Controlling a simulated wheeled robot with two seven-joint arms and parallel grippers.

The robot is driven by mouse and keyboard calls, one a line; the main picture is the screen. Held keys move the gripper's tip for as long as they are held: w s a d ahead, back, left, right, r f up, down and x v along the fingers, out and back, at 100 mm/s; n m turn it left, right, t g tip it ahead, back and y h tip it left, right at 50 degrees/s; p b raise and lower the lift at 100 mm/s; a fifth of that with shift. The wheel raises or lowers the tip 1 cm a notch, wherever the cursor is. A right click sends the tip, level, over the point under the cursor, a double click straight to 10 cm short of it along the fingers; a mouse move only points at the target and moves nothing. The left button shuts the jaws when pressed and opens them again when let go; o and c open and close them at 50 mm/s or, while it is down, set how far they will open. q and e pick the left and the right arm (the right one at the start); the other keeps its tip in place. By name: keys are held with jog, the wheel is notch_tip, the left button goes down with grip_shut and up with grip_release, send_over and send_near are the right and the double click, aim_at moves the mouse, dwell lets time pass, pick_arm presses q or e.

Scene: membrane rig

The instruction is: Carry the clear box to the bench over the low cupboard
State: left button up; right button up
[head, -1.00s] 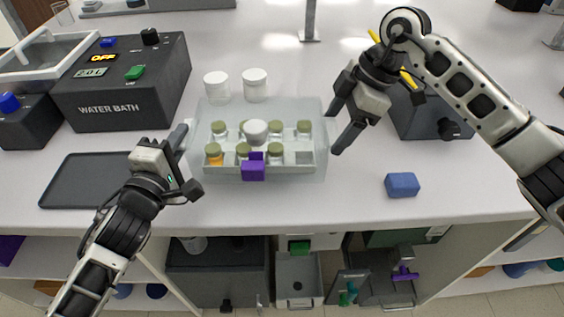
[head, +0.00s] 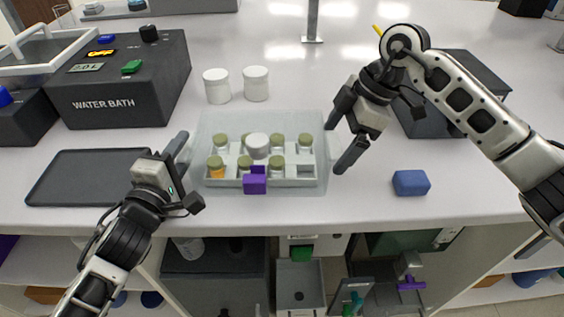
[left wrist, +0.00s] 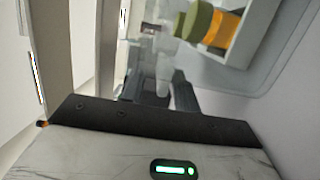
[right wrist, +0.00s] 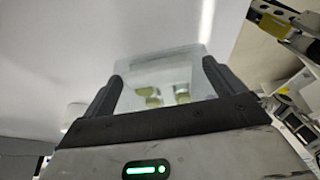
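The clear box (head: 313,120) is on the bench top, upright as far as I can tell. It holds a pale rack of lidded vials, one with orange content, a white-lidded jar and a purple clip (head: 255,181) at the front. My left gripper (head: 187,152) is at the box's left side; in the left wrist view its fingers (left wrist: 160,92) are close together, with a clear part of the box seemingly between them. My right gripper (head: 337,148) is at the right side with fingers wide apart; the right wrist view (right wrist: 160,80) shows the box beyond and between them.
A water bath (head: 125,85) and a dark tray (head: 85,178) are to the left. Two white jars (head: 217,86) stand behind the box. A blue block (head: 411,183) lies to the right. Open cupboard shelves with equipment (head: 300,275) are below the bench's front edge.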

jog(key=shift+d, duration=0.1)
pick_arm(q)
jog(key=shift+s, duration=0.35)
pick_arm(e)
jog(key=shift+w, duration=0.1)
pick_arm(q)
jog(key=v, duration=1.1)
jog(key=shift+s+a, duration=0.1)
pick_arm(e)
jog(key=v, duration=1.2)
